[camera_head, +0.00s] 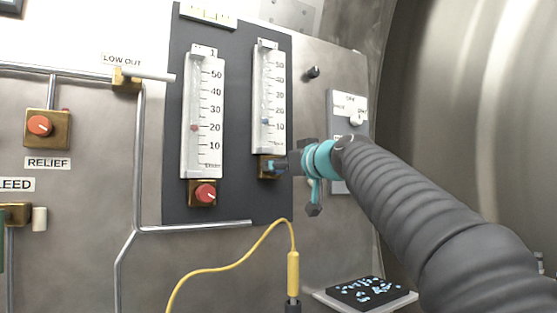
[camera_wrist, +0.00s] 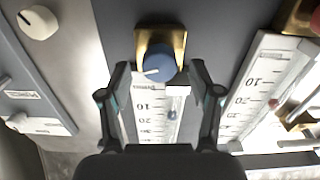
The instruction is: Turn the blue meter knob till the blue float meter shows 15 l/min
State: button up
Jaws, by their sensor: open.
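The blue knob (camera_wrist: 155,66) sits on a brass block (camera_wrist: 178,42) under the blue float meter. It has a white pointer line. In the head view the knob (camera_head: 280,166) is partly hidden by my gripper (camera_head: 288,164). In the wrist view my gripper (camera_wrist: 160,72) is open, with one finger on each side of the knob; I cannot tell whether either finger touches it. The blue float meter (camera_head: 268,85) is the right-hand scale on the dark panel. Its blue float (camera_head: 265,121) stands between 10 and 20, a little above 10.
A second meter (camera_head: 203,110) with a red float and a red knob (camera_head: 205,194) stands left of the blue one. A switch plate (camera_head: 348,105) is close on the right. A yellow cable (camera_head: 230,264) hangs below. A small tray (camera_head: 330,298) juts out at lower right.

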jog(key=shift+x, duration=1.05)
jog(key=c, duration=1.1)
jog(key=shift+m, duration=1)
jog(key=shift+c, duration=0.2)
jog(key=o, duration=1.1)
jog(key=shift+o, duration=0.2)
jog(key=shift+d, duration=0.1)
